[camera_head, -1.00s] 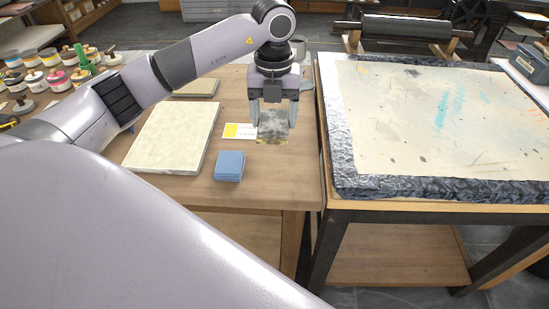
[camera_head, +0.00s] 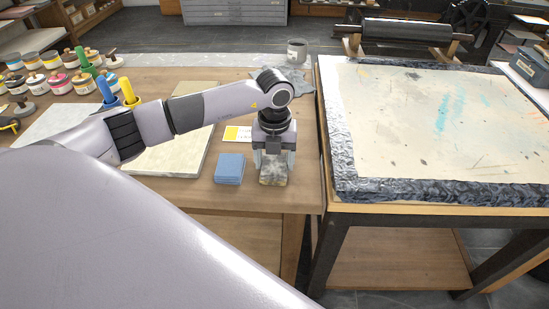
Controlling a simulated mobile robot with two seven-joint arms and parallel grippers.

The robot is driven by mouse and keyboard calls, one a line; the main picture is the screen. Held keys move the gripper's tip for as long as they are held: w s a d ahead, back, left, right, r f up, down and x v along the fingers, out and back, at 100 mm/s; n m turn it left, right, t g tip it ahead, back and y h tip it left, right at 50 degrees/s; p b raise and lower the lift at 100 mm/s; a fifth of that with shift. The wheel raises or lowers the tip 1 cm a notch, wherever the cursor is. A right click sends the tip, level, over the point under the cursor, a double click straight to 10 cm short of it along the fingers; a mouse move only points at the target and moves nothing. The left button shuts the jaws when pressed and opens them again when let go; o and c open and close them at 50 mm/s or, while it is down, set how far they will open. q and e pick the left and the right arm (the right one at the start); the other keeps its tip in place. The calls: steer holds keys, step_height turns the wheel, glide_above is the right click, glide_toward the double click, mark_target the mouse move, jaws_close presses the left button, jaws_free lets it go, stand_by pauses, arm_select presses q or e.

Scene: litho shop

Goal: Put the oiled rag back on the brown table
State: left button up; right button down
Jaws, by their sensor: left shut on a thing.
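My left gripper (camera_head: 274,176) is shut on a mottled grey-brown cloth, the oiled rag (camera_head: 273,168), which shows between its two fingers. The gripper points down over the front right part of the brown table (camera_head: 295,195). The rag is low, at or just above the tabletop; I cannot tell whether it touches. The gripper body hides the rag's upper part. My right gripper is not in view.
A blue stack (camera_head: 229,168) lies just left of the rag. A grey cloth (camera_head: 301,87) and tin (camera_head: 297,51) are at the back. The large slab table (camera_head: 430,130) stands right.

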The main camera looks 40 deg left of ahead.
mark_target(275, 163)
arm_select(q)
steer(key=shift+f, duration=0.2)
steer(key=o, duration=1)
steer(key=shift+r, duration=0.2)
steer(key=shift+r, duration=0.25)
step_height(275, 163, up, 12)
steer(key=shift+f, duration=0.2)
